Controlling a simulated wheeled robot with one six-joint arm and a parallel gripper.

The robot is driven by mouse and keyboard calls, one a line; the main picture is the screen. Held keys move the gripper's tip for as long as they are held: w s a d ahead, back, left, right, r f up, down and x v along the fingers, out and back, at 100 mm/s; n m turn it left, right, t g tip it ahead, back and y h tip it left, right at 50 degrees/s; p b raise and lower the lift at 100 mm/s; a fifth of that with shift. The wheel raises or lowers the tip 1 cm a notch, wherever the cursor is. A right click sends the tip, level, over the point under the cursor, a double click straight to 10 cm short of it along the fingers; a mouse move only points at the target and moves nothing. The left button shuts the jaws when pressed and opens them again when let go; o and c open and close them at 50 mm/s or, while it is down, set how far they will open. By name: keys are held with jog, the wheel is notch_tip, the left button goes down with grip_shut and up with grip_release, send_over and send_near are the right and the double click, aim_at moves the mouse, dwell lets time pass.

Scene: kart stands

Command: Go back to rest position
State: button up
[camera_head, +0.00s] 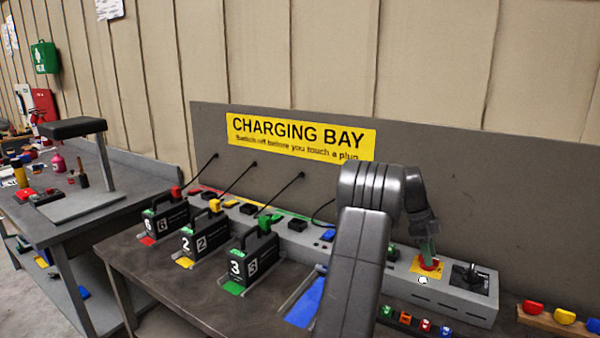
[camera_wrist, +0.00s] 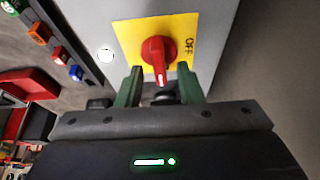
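My gripper (camera_wrist: 161,85) has its two green fingers apart, with nothing held between them. In the wrist view a red rotary switch (camera_wrist: 157,50) on a yellow plate (camera_wrist: 128,38) lies just ahead of the fingertips. The word OFF is on the plate at the right of the knob, and the knob's grip points down the picture toward my gripper. In the head view my gripper (camera_head: 429,245) is low over the red switch (camera_head: 430,264) on the grey charging console (camera_head: 455,300). My arm hides part of the console and bench.
A grey back panel with a yellow CHARGING BAY sign (camera_head: 300,137) rises behind. A black lever unit (camera_head: 468,278) sits right of the switch.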

jog(key=shift+d+f+n, duration=0.1)
jog(key=shift+f+n, duration=0.2)
jog(key=shift+s+r+n+t+b, duration=0.15)
jog(key=shift+n+t+b, duration=0.35)
jog(key=shift+n, duration=0.5)
jog(key=n+t, duration=0.1)
jog(key=n, duration=0.3)
jog(key=shift+h, duration=0.3)
jog(key=shift+t, duration=0.3)
